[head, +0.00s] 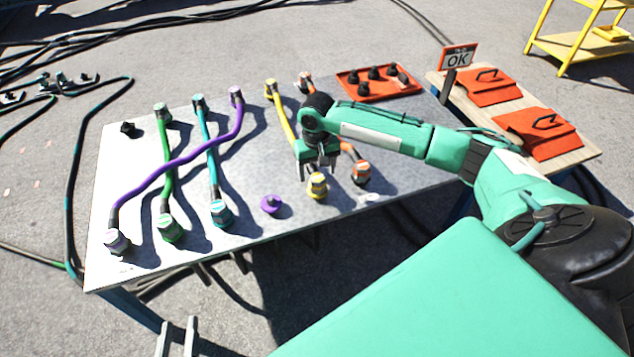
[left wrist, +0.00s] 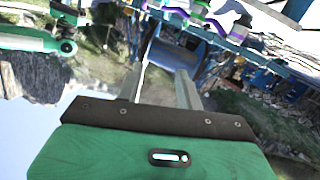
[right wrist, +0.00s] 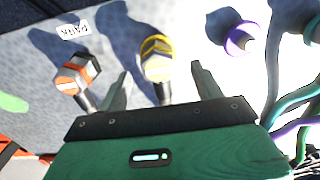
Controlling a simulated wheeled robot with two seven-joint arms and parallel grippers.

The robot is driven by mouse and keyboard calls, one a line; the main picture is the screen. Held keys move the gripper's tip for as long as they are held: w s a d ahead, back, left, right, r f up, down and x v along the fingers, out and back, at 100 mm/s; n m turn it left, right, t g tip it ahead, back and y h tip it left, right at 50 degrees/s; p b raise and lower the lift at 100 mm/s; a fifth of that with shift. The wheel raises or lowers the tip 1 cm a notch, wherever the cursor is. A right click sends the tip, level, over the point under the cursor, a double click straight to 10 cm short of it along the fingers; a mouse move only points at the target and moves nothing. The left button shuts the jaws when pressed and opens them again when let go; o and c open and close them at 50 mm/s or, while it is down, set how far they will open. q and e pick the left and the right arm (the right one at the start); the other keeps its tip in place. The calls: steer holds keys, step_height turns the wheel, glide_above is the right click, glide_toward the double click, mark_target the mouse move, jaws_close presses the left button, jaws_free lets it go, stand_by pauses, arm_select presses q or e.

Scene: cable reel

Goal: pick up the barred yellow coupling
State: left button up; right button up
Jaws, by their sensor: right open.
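Another yellow coupling (head: 271,89) is at the cable's far end. My right gripper (head: 317,170) is open just behind and above the near yellow coupling. In the right wrist view the yellow coupling (right wrist: 156,60) shows between the spread fingers (right wrist: 160,85), beyond their tips; no contact is visible. My left gripper (head: 177,332) is open and empty, low beyond the table's near edge.
Purple, teal and green cables run across the left half. A red tray (head: 352,90) of dark caps lies at the back right.

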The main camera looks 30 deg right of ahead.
mark_target(317, 176)
steer(key=f, duration=0.1)
steer(key=f+b, duration=0.1)
steer(key=f, duration=0.1)
steer(key=f+b, duration=0.1)
steer(key=shift+w+d+f, duration=0.3)
steer(key=shift+w+f, duration=0.05)
steer(key=shift+f, duration=0.2)
steer(key=c, duration=1.2)
arm_select(q)
steer(key=w+a+r+t, duration=0.2)
steer(key=r+t, duration=0.4)
steer(key=r, duration=0.4)
steer(key=shift+w+a+h, duration=0.3)
steer(key=shift+w, duration=0.35)
steer(key=shift+f, duration=0.15)
arm_select(e)
steer(key=shift+r, duration=0.2)
